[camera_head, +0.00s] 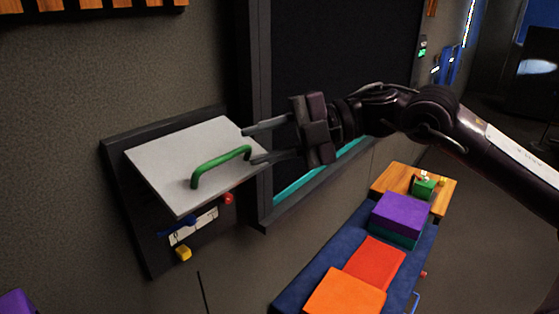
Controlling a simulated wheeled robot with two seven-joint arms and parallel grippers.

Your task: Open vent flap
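The vent flap (180,155) is a light grey plate with a green handle (220,163), set in a dark frame (115,165) on the wall. It stands tilted outward, its lower edge away from the frame. Below it, part of the recess shows, with a blue piece, a white piece, a red knob and a yellow block. My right gripper (250,145) is open at the flap's right edge, its fingertips above and below the handle's right end. I cannot tell whether they touch the flap or handle. My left gripper is not in view.
A dark screen or window (330,60) with a teal lower strip is behind my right arm. A dark blue bench (310,275) with orange, red and purple blocks stands below right. A wooden board (395,180) holds a small green item. A purple object (15,303) shows at bottom left.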

